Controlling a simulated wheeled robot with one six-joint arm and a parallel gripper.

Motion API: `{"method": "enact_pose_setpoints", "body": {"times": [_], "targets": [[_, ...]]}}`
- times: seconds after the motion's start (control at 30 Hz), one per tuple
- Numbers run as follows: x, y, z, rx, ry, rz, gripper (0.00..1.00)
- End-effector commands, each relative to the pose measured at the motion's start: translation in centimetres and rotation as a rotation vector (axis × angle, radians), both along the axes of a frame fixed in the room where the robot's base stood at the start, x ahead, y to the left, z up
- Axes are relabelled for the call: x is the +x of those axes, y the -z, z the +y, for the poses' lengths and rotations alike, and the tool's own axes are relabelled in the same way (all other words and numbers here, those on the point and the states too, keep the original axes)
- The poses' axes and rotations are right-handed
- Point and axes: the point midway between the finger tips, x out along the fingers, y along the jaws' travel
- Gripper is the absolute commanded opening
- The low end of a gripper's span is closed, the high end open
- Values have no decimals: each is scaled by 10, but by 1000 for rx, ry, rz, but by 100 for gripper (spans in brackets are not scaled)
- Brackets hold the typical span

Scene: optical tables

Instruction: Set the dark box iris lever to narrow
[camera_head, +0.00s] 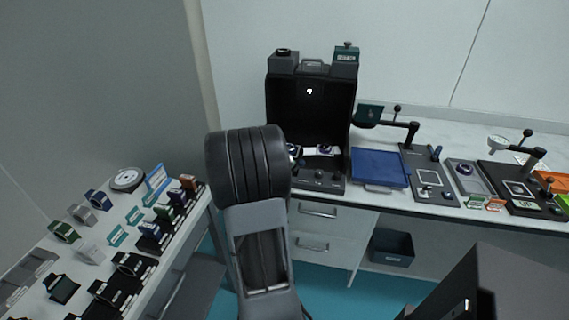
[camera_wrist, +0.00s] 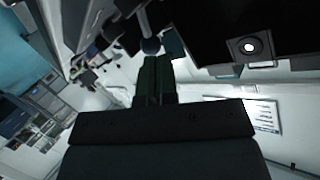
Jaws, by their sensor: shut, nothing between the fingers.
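The dark box (camera_head: 273,112) stands open-fronted at the back of the bench in the head view, with a small bright spot inside. Its black interior fills the upper right of the wrist view, with a lit round opening (camera_wrist: 249,46). My gripper (camera_wrist: 157,62) is shut and empty in the wrist view. A grey ball knob (camera_wrist: 150,46) on a stem sits right at the fingertips; I cannot tell whether they touch, or whether this is the iris lever. In the head view my arm covers the gripper and the box's lower left. The lever's setting cannot be read.
A blue tray (camera_head: 380,168) and stands with ball knobs (camera_head: 397,108) are right of the box. A side table (camera_head: 100,235) at left holds many small parts. A dark bin (camera_head: 392,248) sits under the bench.

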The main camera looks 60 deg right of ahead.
Motion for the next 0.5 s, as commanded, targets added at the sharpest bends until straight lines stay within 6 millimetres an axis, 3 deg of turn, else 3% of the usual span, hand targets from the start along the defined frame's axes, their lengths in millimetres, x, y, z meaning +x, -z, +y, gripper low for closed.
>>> {"method": "enact_pose_setpoints", "body": {"times": [0.13,0.5], "targets": [[1,-21,24,0,1,-1,0],[8,-46,86,-1,3,-4,0]]}}
